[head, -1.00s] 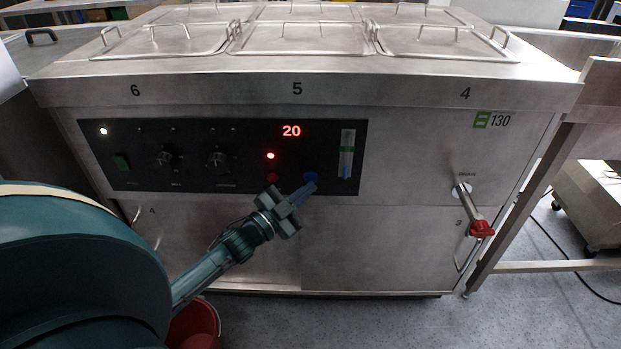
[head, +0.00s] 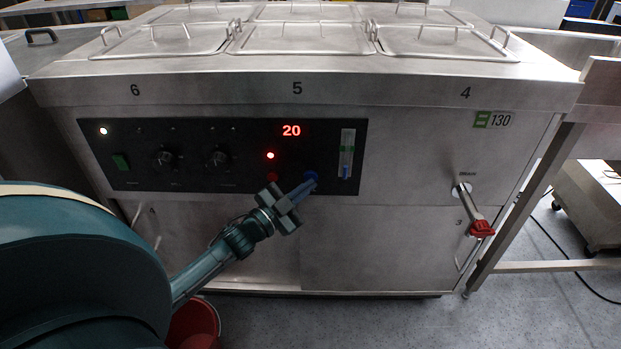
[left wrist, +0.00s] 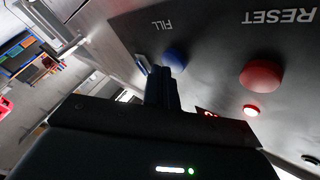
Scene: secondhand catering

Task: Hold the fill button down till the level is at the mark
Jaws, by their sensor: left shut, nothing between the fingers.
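The blue fill button (head: 311,176) is at the lower right of the black control panel; it also shows under the word FILL in the left wrist view (left wrist: 174,59). My left gripper (head: 307,186) is shut and empty, its fingertips right at the button's lower edge. In the left wrist view its fingers (left wrist: 162,86) overlap the button's near side; I cannot tell whether they touch or press it. The level gauge (head: 347,155) stands right of the button, with a green mark (head: 347,149) and blue low in the tube. My right gripper is not in view.
A red reset button (left wrist: 262,75) sits beside the fill button. The panel has a red 20 display (head: 291,131), two knobs and a green switch (head: 121,162). A red-handled tap (head: 481,228) sticks out at right. A red bucket (head: 195,322) stands below my arm.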

